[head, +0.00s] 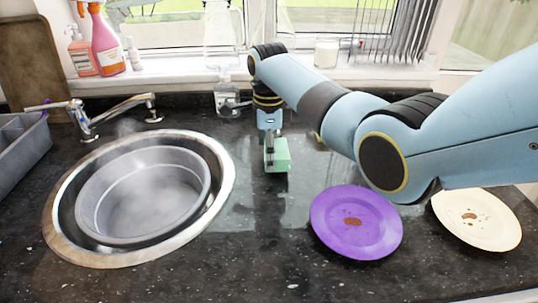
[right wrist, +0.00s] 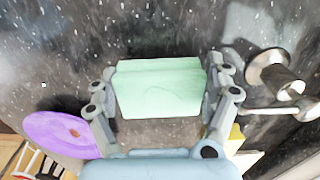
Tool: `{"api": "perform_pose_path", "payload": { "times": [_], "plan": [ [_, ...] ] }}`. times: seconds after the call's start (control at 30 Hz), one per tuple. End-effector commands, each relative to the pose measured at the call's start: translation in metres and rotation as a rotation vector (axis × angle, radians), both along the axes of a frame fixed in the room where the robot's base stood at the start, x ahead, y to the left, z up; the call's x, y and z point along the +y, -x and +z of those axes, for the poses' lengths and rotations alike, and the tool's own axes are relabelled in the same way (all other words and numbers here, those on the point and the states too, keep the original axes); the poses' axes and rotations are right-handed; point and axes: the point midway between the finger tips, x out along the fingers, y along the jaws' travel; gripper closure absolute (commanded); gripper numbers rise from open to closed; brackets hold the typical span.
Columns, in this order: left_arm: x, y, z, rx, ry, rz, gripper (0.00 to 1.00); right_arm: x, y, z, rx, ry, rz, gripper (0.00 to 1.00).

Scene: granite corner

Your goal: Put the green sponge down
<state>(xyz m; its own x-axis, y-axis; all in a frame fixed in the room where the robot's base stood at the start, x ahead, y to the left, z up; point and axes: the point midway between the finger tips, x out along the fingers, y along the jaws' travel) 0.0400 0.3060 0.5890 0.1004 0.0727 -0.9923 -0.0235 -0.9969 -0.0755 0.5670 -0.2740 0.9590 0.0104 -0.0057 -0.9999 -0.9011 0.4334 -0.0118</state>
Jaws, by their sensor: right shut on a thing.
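The green sponge (head: 277,155) is between the fingers of my right gripper (head: 272,142), to the right of the sink. In the right wrist view the sponge (right wrist: 160,87) spans the space between both fingers of the gripper (right wrist: 162,92), which is shut on it. The dark granite counter (head: 255,215) lies beneath it. I cannot tell whether the sponge touches the counter. My left gripper is not in view.
A round metal sink (head: 225,180) holds a grey basin (head: 150,205) at the left. A soiled purple plate (head: 330,225) and a soiled cream plate (head: 500,215) are at the right. A tap (head: 90,118) stands behind the sink. The counter between sink and purple plate is clear.

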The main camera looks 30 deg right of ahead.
Motion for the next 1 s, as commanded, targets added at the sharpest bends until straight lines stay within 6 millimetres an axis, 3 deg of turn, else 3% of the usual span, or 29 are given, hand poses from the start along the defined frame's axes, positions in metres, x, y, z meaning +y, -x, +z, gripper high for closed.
{"api": "perform_pose_path", "payload": {
  "times": [0.13, 0.47, 0.5, 0.57, 0.87, 1.0],
  "plan": [
    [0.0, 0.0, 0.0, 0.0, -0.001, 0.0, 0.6, 0.0, 0.0, -0.015, 0.0, 0.0, 0.0, 0.38],
    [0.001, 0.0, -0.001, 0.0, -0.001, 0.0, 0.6, 0.0, 0.0, -0.017, -0.001, 0.0, 0.0, 0.38],
    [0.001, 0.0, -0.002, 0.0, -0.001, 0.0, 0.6, 0.0, 0.0, -0.018, -0.001, 0.0, 0.0, 0.15],
    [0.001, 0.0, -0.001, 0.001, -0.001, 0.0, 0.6, 0.0, 0.0, -0.017, -0.001, 0.0, 0.0, 0.07],
    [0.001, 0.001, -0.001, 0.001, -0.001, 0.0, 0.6, 0.0, 0.0, -0.016, -0.001, 0.0, 0.0, 0.06],
    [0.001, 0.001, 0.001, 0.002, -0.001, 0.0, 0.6, 0.0, -0.001, -0.004, -0.004, 0.0, 0.0, 0.06]
  ]
}}
